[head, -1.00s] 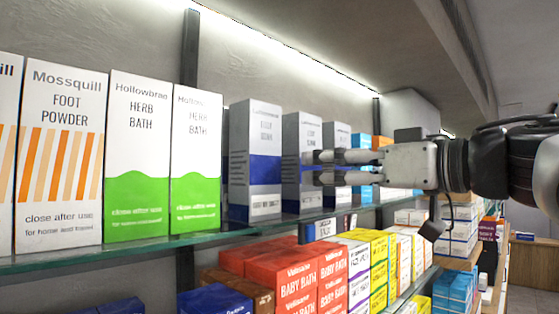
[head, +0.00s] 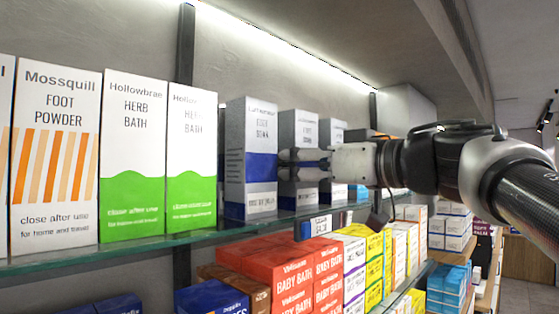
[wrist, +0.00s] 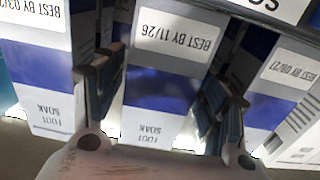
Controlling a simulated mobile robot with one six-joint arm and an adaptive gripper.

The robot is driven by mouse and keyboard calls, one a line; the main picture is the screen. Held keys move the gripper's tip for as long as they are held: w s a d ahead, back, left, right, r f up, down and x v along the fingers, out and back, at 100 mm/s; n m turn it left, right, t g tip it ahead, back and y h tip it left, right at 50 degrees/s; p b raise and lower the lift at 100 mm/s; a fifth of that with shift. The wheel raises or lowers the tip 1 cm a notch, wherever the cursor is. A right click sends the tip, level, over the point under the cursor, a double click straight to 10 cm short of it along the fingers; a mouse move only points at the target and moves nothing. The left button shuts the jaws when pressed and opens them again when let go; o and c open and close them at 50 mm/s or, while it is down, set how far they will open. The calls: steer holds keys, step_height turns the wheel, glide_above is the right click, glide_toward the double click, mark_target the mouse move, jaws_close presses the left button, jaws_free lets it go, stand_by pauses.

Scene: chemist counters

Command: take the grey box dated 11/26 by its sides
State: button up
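The grey box dated 11/26 (wrist: 165,75) is in the middle of the wrist view, which shows it upside down. It is a grey and white foot soak carton with a dark blue band. My gripper (wrist: 163,95) is open, one finger at each side of this box, by the gaps to its neighbours. I cannot tell whether the fingers touch it. In the head view the box (head: 298,128) seems to be the second grey one on the shelf, partly hidden behind my gripper (head: 286,164).
Similar grey boxes stand close on both sides, dated 03/2-something (wrist: 38,60) and what looks like 08/27 (wrist: 285,85). Herb bath cartons (head: 191,150) stand left on the glass shelf (head: 130,254).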

steer(key=c, duration=0.9)
